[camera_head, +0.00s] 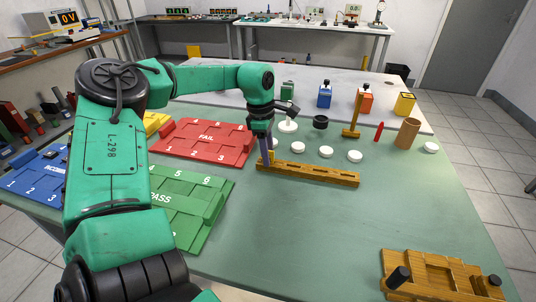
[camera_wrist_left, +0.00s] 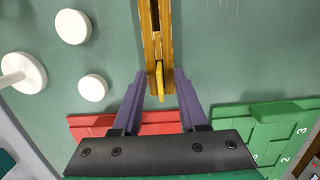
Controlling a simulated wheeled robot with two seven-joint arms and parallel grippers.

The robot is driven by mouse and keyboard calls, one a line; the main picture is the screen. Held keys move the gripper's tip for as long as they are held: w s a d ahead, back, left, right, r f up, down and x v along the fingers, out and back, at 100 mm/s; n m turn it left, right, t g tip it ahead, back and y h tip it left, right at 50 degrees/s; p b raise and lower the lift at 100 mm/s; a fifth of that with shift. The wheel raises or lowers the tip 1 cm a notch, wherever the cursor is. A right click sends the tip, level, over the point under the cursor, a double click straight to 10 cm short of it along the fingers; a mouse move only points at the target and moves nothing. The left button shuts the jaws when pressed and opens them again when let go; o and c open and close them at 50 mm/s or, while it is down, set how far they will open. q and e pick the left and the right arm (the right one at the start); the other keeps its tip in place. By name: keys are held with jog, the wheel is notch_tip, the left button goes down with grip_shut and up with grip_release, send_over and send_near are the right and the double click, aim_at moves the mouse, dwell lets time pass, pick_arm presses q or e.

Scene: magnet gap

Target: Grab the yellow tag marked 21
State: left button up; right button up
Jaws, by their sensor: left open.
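A small yellow tag (camera_wrist_left: 160,82) stands edge-on at the near end of a slotted wooden rack (camera_wrist_left: 153,32). Its marking cannot be read. In the head view, the rack (camera_head: 315,174) lies on the green table, with the tag (camera_head: 271,156) at its left end. My left gripper (camera_head: 267,157) points down over that end. In the wrist view, its purple fingers (camera_wrist_left: 160,90) are open, one on each side of the tag, with gaps between. My right gripper is not in view.
A red FAIL board (camera_head: 205,142) and a green PASS board (camera_head: 190,205) lie left of the rack. Several white discs (camera_head: 325,152) lie behind it. A wooden fixture (camera_head: 440,272) is at bottom right. The table right of the rack is clear.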

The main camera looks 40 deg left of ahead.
pick_arm(q)
grip_shut()
jog(key=shift+r, duration=0.1)
